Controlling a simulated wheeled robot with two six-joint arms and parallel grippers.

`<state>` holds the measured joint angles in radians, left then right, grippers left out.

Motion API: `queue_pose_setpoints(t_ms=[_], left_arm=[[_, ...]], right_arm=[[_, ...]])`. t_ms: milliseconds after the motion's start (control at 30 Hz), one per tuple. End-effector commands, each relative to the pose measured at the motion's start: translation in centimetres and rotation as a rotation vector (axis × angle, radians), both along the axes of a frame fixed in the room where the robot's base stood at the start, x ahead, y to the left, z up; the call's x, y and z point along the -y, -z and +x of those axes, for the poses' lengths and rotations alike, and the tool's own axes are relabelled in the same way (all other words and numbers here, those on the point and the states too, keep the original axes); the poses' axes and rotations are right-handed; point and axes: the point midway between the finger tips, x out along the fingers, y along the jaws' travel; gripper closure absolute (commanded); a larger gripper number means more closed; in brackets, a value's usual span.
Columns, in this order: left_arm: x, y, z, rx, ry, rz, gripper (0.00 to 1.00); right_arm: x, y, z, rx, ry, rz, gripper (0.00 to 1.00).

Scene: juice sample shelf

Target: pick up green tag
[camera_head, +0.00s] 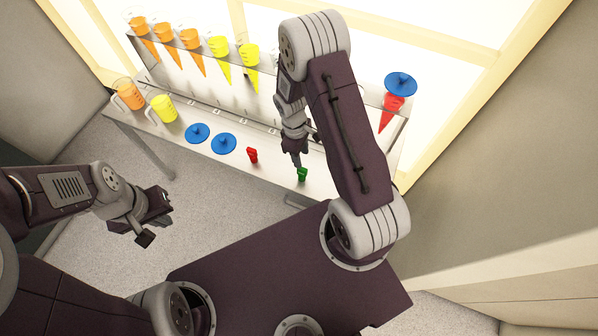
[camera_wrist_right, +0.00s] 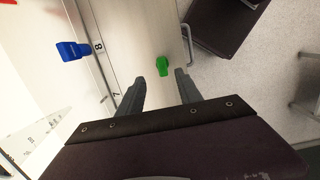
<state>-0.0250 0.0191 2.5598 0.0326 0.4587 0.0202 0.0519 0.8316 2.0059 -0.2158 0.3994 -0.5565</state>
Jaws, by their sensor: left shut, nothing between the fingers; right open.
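The green tag (camera_head: 302,174) lies on the white shelf near its front edge, right of the red tag. It also shows in the right wrist view (camera_wrist_right: 163,65), just beyond the fingertips and nearer the right finger in the picture. My right gripper (camera_head: 296,160) is over the shelf close to the green tag. In the right wrist view its fingers (camera_wrist_right: 159,82) are apart with nothing between them. My left gripper (camera_head: 151,218) is shut and empty, away from the shelf over the floor at the left.
A red tag (camera_head: 252,155) and two blue lids (camera_head: 224,143) lie on the shelf. Orange (camera_head: 130,94) and yellow (camera_head: 164,108) jugs stand at its left. Cones of juice hang in the rack behind. A blue tag (camera_wrist_right: 72,51) sits by number 8.

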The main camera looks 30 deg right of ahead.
Motion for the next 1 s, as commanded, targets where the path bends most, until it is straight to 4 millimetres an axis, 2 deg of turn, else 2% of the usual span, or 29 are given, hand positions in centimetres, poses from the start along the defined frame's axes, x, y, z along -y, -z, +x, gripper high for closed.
queue_pose_setpoints(t_ms=[100,200,367,600,700,900,1000], left_arm=[[0.0,-0.1,0.0,0.0,0.0,0.0,1.0],[0.0,-0.2,0.0,0.0,0.0,0.0,1.0],[0.0,-0.2,0.0,0.0,0.0,0.0,1.0],[0.0,-0.5,0.0,0.0,0.0,0.0,1.0],[0.0,-0.5,0.0,0.0,0.0,0.0,1.0],[0.0,-0.5,0.0,0.0,0.0,0.0,1.0],[0.0,-0.5,0.0,0.0,0.0,0.0,1.0]], right_arm=[[0.1,2.0,-0.4,-0.007,0.001,0.001,0.58],[0.2,3.2,-0.4,-0.004,0.0,0.0,0.58],[0.2,3.7,-0.4,-0.001,0.001,0.0,0.58],[0.2,7.9,-0.8,-0.004,0.001,0.0,0.58],[0.2,8.6,-0.8,-0.002,0.001,0.001,0.58],[0.3,8.7,-0.8,-0.001,0.001,0.001,0.58],[0.3,8.6,-0.8,-0.001,0.001,0.001,0.86]])
